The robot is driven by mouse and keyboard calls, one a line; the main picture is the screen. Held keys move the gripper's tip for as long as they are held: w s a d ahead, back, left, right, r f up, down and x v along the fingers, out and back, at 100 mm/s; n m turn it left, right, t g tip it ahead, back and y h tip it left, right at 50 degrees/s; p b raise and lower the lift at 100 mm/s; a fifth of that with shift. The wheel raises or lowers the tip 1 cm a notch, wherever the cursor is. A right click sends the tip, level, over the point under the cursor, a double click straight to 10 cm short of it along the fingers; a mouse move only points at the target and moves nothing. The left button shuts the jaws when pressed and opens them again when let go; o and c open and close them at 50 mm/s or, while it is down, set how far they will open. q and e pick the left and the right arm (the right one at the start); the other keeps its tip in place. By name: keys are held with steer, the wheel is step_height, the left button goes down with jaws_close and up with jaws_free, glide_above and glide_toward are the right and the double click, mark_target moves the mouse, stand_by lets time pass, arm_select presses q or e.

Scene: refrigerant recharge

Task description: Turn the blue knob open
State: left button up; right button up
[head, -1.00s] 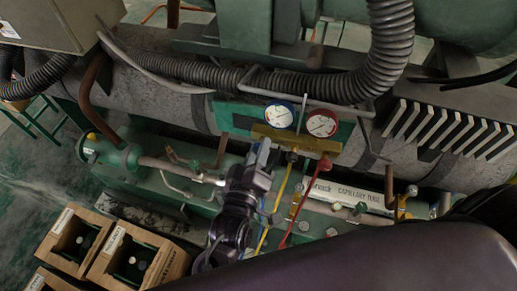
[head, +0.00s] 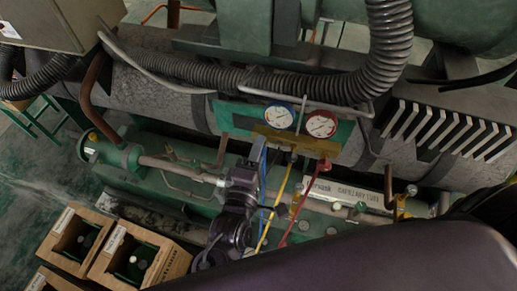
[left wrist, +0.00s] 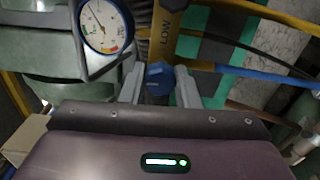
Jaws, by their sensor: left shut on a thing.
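The blue knob (left wrist: 158,77) sits on the yellow manifold body marked LOW, which also shows in the head view (head: 291,144). In the left wrist view my left gripper (left wrist: 160,84) has one finger on each side of the knob and is shut on it. In the head view my left gripper (head: 257,160) reaches up to the left end of the manifold, and the knob is hidden there. The blue-rimmed gauge (head: 279,116) and red-rimmed gauge (head: 322,124) stand above the manifold. My right gripper is out of view.
Yellow (head: 275,208) and red (head: 301,205) hoses hang below the manifold, close to my left gripper. Wooden crates (head: 165,262) with bottles stand at lower left. A grey corrugated hose (head: 391,45) and finned block (head: 450,130) lie behind and to the right.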

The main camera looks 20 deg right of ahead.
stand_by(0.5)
arm_select(q)
steer(key=o, duration=1)
steer(key=shift+c, duration=0.2)
steer(key=b+v, duration=0.2)
steer(key=v, duration=0.5)
steer(key=shift+s+a, duration=0.25)
steer(key=shift+s, duration=0.05)
